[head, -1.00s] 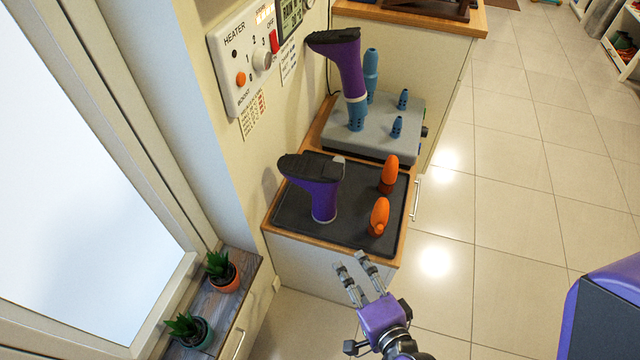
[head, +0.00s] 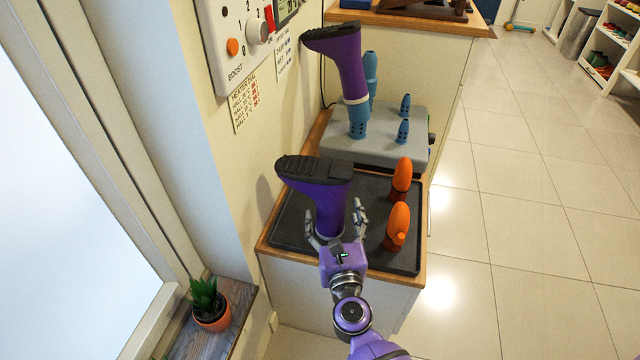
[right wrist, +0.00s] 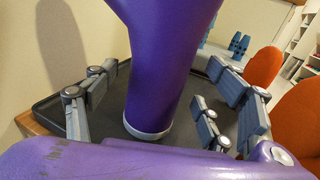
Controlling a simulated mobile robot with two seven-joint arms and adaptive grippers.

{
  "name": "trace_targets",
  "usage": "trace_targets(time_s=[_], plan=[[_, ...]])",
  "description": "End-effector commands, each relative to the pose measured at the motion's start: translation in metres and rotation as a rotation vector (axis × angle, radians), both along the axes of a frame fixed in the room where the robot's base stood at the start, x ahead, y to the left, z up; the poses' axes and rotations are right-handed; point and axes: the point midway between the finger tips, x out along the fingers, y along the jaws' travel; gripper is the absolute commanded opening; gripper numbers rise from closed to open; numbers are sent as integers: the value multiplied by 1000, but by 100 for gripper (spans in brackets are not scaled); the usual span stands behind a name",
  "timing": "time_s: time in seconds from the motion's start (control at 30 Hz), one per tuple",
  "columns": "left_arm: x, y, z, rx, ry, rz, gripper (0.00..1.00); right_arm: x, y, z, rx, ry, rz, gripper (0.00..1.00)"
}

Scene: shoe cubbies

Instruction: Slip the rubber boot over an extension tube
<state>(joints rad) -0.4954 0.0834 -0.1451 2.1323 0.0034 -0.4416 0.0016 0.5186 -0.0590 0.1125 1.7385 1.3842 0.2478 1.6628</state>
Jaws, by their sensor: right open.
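A purple rubber boot (head: 331,202) stands upside down on the black tray, its dark sole up and its pale cuff down. My right gripper (head: 336,222) is open, with its fingers on either side of the boot's shaft near the cuff. In the right wrist view the boot (right wrist: 165,70) stands between the spread fingers, and a gap shows beside it. A second purple boot (head: 349,70) sits sole up over a blue extension tube (head: 358,122) on the grey dryer unit. Another blue tube (head: 371,72) stands bare behind it. My left gripper is out of view.
Two orange shoe trees (head: 401,180) stand on the right of the black tray (head: 378,190). Two short blue nozzles (head: 404,104) rise from the grey dryer (head: 385,150). The wall with the heater panel (head: 235,40) is close on the left. A potted plant (head: 208,305) sits at lower left.

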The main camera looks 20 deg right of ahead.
Motion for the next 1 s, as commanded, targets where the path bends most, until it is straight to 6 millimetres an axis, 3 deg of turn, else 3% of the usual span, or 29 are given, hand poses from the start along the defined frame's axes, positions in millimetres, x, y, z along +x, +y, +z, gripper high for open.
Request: trace_targets(time_s=[0.2, 0.5, 0.9, 1.0], plan=[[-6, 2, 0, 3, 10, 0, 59, 31, -6, 2, -2, 0, 0, 76], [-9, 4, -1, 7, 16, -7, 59, 36, -7, 1, -3, 2, 0, 76], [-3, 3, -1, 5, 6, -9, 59, 35, -7, 1, -3, 2, 0, 25], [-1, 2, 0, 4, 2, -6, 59, 36, -7, 2, -3, 0, 0, 16]])
